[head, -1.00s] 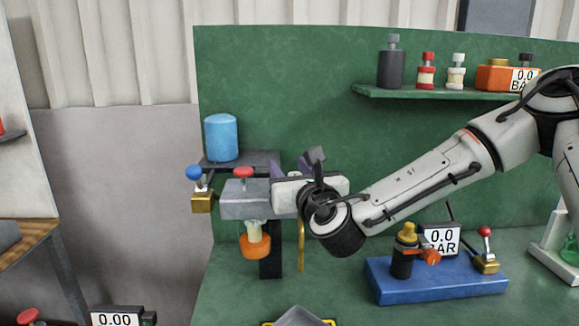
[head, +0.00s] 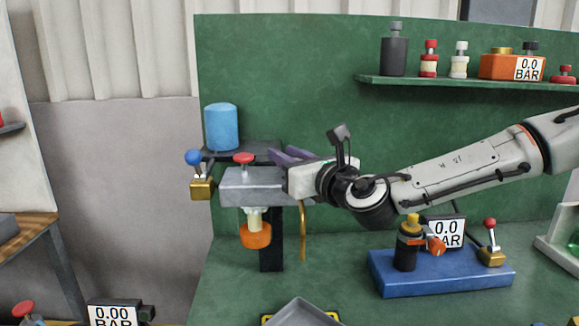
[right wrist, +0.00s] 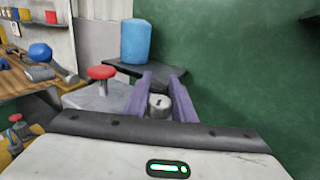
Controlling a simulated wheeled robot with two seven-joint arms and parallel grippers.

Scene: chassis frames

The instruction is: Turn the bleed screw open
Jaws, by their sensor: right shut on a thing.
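The bleed screw (right wrist: 160,104) is a round grey slotted head on the right part of the grey block (head: 250,187). My right gripper (right wrist: 160,92) has its two purple fingers on either side of the screw head and is shut on it. In the head view my right gripper (head: 288,155) is at the block's right end, and its hand hides the screw. A red knob (right wrist: 102,73) stands on the block left of the fingers; it also shows in the head view (head: 243,159). My left gripper is not in view.
A blue cylinder (head: 221,127) stands on a dark shelf behind the block. A blue-knobbed brass valve (head: 200,188) is at the block's left. An orange cap (head: 256,236) hangs below. A blue base (head: 440,270) with fittings sits below my right forearm.

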